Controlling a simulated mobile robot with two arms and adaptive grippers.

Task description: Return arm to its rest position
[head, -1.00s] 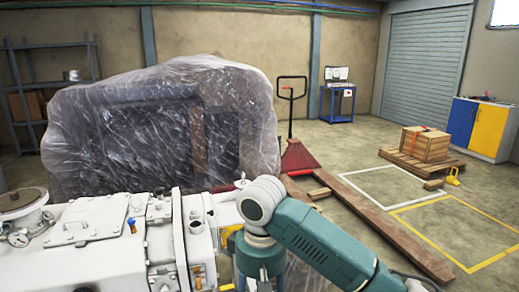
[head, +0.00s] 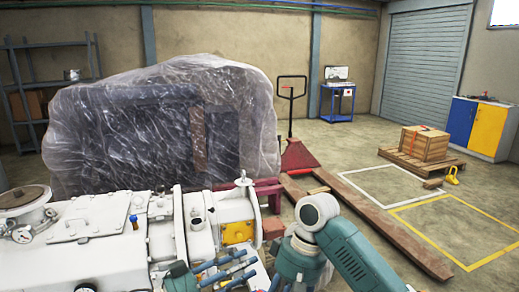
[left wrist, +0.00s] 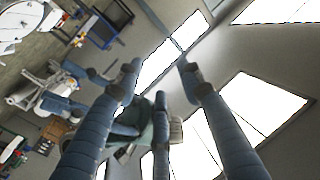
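In the head view, the fingers of my left gripper (head: 247,266) show at the bottom edge. They point right, in front of the white machine (head: 95,250), and are spread with nothing between them. In the left wrist view the same gripper (left wrist: 158,70) shows long blue fingers held wide apart and empty, with bright skylights behind. My other arm (head: 350,250), teal with a pale round joint, is bent at the lower right, beside the machine's right end.
A plastic-wrapped bulk (head: 160,125) stands behind the machine. A crate (head: 424,144) rests on a pallet at right. The floor inside the marked squares is clear.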

